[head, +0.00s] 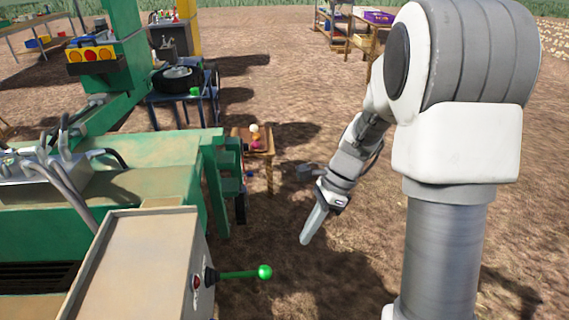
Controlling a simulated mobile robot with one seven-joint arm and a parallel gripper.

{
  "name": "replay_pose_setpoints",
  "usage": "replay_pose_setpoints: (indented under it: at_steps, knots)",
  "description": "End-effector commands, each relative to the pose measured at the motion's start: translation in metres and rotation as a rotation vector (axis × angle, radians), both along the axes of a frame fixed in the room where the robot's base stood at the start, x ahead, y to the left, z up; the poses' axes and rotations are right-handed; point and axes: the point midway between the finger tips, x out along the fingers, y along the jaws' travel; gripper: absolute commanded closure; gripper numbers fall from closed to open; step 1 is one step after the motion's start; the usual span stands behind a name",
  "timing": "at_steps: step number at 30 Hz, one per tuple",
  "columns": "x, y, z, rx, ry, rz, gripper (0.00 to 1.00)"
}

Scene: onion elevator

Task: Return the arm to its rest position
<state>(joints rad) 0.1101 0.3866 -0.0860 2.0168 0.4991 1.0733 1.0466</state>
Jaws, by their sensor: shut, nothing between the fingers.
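My gripper (311,226) hangs at the end of my arm in the middle of the head view. Its fingers point down and to the left, are closed together, and hold nothing. It is in open air over bare ground, to the right of the green machine (165,180). A lever with a green ball knob (265,272) sticks out from a beige box (150,262) on that machine, below and left of the fingertips in the picture. The gripper and the lever appear apart.
A small wooden table (262,142) with a few small round items stands behind the machine. A dark blue cart (183,100) holding a wheel is farther back. More tables stand in the far background. Brown ground (320,100) around my arm is clear.

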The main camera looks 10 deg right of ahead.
Motion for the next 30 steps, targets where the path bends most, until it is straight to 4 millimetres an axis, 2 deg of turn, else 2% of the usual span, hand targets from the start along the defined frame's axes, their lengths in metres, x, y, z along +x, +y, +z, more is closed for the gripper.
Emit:
replay_pose_setpoints:
  at_steps: [4,8,18,24,30]
  knots:
    - [-0.002,0.0,0.007,-0.004,-0.026,0.028,1.0]
    - [-0.011,0.001,0.03,-0.026,-0.114,0.132,1.0]
    - [-0.056,-0.002,0.105,-0.155,-0.448,0.587,1.0]
    - [-0.086,-0.005,0.138,-0.265,-0.617,0.862,1.0]
    - [-0.117,-0.011,0.162,-0.401,-0.757,1.135,1.0]
